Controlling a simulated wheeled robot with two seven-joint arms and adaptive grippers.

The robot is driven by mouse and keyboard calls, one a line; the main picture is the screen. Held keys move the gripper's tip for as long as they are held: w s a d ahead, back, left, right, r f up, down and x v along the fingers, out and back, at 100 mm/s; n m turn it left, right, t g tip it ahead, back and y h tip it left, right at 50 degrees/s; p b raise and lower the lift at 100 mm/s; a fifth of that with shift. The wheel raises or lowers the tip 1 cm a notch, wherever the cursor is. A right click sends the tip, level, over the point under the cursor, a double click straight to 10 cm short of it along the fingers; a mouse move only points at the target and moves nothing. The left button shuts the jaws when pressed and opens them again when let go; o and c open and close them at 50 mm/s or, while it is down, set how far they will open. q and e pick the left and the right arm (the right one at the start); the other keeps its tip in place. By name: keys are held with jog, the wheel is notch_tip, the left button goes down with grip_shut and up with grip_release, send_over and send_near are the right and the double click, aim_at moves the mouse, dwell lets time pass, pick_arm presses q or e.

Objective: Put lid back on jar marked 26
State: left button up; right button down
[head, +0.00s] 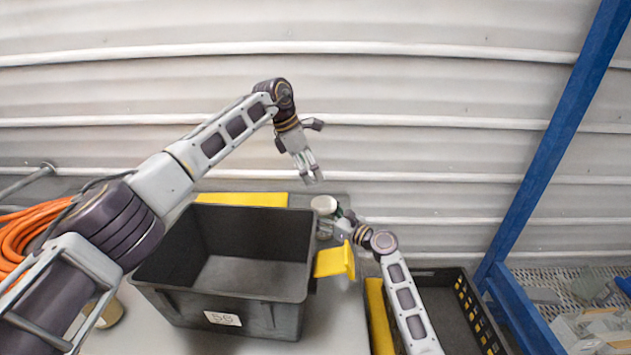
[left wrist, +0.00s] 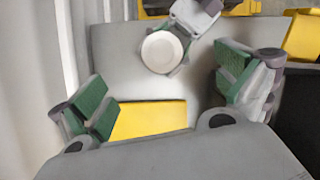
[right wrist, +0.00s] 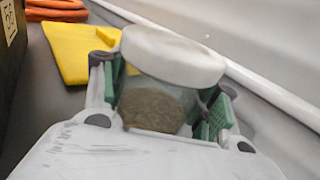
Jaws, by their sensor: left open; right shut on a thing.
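A clear jar (right wrist: 155,105) with brownish contents stands between the fingers of my right gripper (right wrist: 160,112), which is shut on it. A white round lid (right wrist: 172,55) sits on top of the jar's mouth; whether it is fully seated I cannot tell. The lid also shows from above in the left wrist view (left wrist: 162,52) and behind the bin's right side in the head view (head: 324,203). No number is readable on the jar. My left gripper (head: 313,174) is open and empty, raised above and slightly left of the lid, fingers pointing down.
A dark grey bin (head: 222,298) with a number label stands left of the jar. Yellow pieces lie behind it (head: 240,199) and at its right (head: 335,261). A black crate (head: 446,285) stands at right, beside a blue post (head: 545,160). Orange hose (head: 30,235) is at far left.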

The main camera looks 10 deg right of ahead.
pick_arm(q)
jog(key=shift+v, duration=2.35)
pick_arm(e)
jog(key=shift+c, duration=1.6)
grip_release()
jog(key=shift+v, duration=5.95)
